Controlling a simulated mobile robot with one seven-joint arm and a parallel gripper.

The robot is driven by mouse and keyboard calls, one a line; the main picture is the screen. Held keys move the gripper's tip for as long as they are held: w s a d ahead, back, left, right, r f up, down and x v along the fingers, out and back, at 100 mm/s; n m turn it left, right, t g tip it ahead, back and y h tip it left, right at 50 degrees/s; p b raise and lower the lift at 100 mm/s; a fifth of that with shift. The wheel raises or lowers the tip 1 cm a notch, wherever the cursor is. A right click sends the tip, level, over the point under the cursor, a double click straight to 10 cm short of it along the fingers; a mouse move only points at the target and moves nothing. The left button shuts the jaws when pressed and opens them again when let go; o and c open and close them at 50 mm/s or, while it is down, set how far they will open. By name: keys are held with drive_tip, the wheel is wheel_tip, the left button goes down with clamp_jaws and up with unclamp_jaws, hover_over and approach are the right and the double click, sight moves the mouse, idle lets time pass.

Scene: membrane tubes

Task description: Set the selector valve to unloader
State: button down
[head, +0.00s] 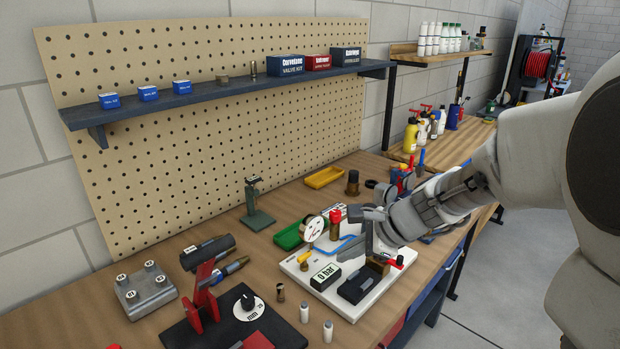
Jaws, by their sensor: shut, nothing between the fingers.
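A white board (345,308) on the workbench carries a round white gauge (313,228), a black "0 bar" display (325,277), a black box (359,285), a small yellow lever (305,258), a red-capped brass fitting (335,222) and a red-handled brass fitting (396,261). I cannot tell for certain which fitting is the selector valve, and no "unloader" label is readable. My gripper (369,246) is shut and empty, pointing down over the back right of the board. It hides part of the brass parts there; contact cannot be told.
A black base with a knob and dial (244,309), a red-handled tool (205,297) and a metal block (145,288) stand at left. Small vials (328,331) stand in front. A green tray (288,237) and yellow tray (324,177) lie behind. A shelf (220,97) hangs above.

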sight(330, 275)
drive_tip(key=w+d+f+m+t, duration=0.1)
drive_tip(key=w+d+f+m, duration=0.1)
drive_tip(key=w+f+m, duration=0.6)
drive_tip(key=shift+d+f+m, duration=0.2)
drive_tip(key=shift+d+m, duration=0.2)
drive_tip(key=b+x, duration=0.1)
drive_tip(key=x, duration=0.8)
drive_tip(key=shift+w+a+f+b, duration=0.1)
drive_tip(key=shift+w+a+b, duration=0.05)
drive_tip(key=shift+b, duration=0.15)
drive_tip(key=shift+w+a+f+p, duration=0.1)
drive_tip(key=shift+w+a+p, duration=0.3)
drive_tip(key=shift+w+a, duration=1.2)
